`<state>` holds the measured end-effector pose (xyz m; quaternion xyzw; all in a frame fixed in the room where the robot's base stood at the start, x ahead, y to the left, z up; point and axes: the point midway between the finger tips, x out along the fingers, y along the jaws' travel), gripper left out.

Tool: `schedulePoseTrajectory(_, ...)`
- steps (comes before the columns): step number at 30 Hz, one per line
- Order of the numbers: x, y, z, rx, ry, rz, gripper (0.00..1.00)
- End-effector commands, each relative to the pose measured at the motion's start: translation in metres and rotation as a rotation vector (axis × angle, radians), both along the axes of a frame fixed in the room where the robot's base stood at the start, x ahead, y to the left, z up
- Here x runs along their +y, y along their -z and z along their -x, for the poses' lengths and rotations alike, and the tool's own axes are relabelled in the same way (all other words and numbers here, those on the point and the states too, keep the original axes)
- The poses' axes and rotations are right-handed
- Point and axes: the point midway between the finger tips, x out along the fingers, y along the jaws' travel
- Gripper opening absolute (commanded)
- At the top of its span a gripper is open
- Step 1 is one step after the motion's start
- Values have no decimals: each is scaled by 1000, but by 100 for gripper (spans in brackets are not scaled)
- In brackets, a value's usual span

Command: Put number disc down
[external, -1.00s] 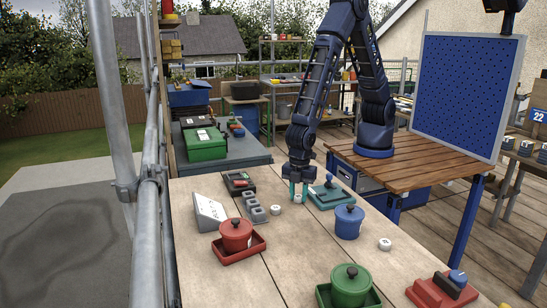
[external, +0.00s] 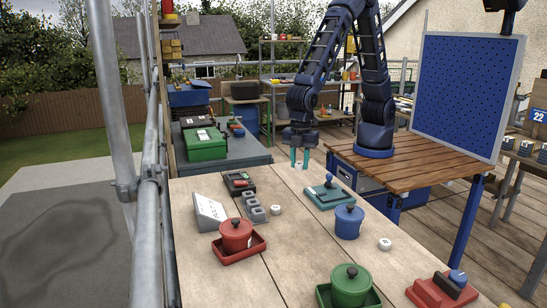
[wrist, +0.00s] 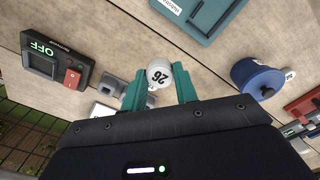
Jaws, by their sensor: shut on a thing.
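A white number disc marked 26 (wrist: 158,76) is between the teal fingertips of my gripper (wrist: 160,88) in the wrist view. In the external view my gripper (external: 299,160) is raised above the far part of the wooden table (external: 290,265), fingers pointing down, and the small pale disc (external: 299,165) shows at its tips, clear of the tabletop. One more white disc (external: 385,244) lies right of the blue lidded pot (external: 349,222).
A slanted grey-white board (external: 210,213) and a red pot in a red tray (external: 238,238) stand at left. A dark switch box reading OFF (wrist: 45,55) and a teal plate (external: 328,197) are nearby. A green pot (external: 350,284) is in front. Bare table lies between.

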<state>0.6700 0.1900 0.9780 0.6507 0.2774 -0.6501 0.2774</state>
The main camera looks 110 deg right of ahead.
Motion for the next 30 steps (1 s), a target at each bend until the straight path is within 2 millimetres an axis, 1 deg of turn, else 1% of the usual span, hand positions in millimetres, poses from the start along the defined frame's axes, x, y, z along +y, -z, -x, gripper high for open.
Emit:
schedulePoseTrajectory(1, 0, -13, -1, -3, 0, -2, 8)
schedulePoseTrajectory(3, 0, -28, 0, -3, 0, -1, 8)
schedulePoseTrajectory(6, 1, -47, 0, -3, 0, -1, 8)
schedulePoseTrajectory(9, 0, -60, 0, -2, -1, -1, 8)
schedulePoseTrajectory(12, 0, -69, 0, 0, 0, 0, 8)
schedulePoseTrajectory(15, 0, -74, 0, 0, 0, 0, 8)
schedulePoseTrajectory(21, -3, -76, -2, 1, 9, 1, 8)
schedulePoseTrajectory(23, -10, -75, -5, 1, 27, 1, 8)
schedulePoseTrajectory(26, -31, -73, -16, 1, 90, 1, 8)
schedulePoseTrajectory(29, -65, -69, -31, 0, 187, 3, 8)
schedulePoseTrajectory(30, -81, -68, -37, 0, 232, 3, 8)
